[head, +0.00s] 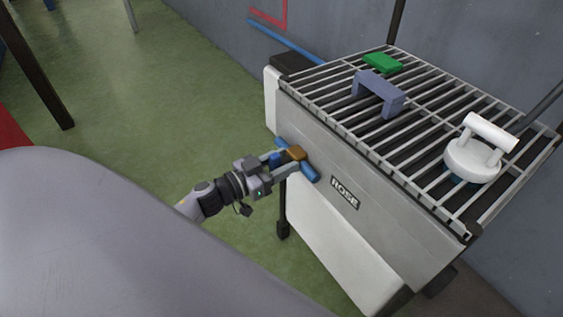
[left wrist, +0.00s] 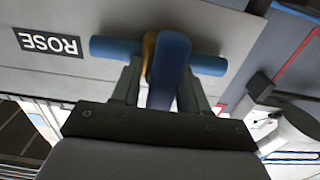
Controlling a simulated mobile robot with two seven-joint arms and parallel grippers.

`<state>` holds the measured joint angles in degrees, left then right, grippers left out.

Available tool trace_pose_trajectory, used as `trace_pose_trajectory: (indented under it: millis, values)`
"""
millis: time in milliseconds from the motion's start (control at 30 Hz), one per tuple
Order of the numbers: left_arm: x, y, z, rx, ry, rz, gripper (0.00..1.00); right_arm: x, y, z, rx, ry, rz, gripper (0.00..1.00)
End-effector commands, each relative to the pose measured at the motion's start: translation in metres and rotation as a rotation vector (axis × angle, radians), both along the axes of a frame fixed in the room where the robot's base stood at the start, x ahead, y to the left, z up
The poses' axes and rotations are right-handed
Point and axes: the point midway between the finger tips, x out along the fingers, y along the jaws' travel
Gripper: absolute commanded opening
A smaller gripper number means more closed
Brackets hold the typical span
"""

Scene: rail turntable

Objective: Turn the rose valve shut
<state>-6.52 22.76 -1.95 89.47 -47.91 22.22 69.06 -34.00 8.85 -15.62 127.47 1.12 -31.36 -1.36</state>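The rose valve has a blue bar (head: 311,174) and a brass-coloured hub (head: 295,153) on the front panel of a grey cabinet, beside a black ROSE label (head: 345,193). In the left wrist view the blue bar (left wrist: 110,48) runs level across the picture. My left gripper (head: 284,160) is at the valve, its fingers pointing at the panel. In the left wrist view a blue lever (left wrist: 169,65) stands between its two fingers and hides much of the hub. Whether both fingers press on it I cannot tell. My right gripper is not in view.
The cabinet has a slatted metal top (head: 345,115). On it are a green block (head: 382,63), a grey-violet arch-shaped handle (head: 379,88) and a white round piece with a handle (head: 473,160). Green floor (head: 130,110) lies open to the left. A grey wall stands behind.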

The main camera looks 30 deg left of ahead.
Motion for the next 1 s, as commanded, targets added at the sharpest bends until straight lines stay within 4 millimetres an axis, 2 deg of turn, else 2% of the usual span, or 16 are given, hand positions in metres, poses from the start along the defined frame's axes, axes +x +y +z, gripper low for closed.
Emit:
trace_pose_trajectory:
  millis: [33,100,567,1000]
  values:
    - [-0.0002,0.0000,-0.0001,0.000,0.000,0.000,0.26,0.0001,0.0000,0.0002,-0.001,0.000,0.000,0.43]
    - [-0.0002,0.0000,-0.0001,0.000,0.000,0.000,0.07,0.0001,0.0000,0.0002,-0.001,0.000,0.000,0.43]
    - [-0.0008,-0.0006,0.0004,0.083,-0.033,0.000,0.07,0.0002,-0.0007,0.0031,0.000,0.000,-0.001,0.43]
    - [-0.0022,-0.0040,-0.0006,0.424,-0.176,-0.001,0.07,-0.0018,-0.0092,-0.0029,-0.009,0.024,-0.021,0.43]
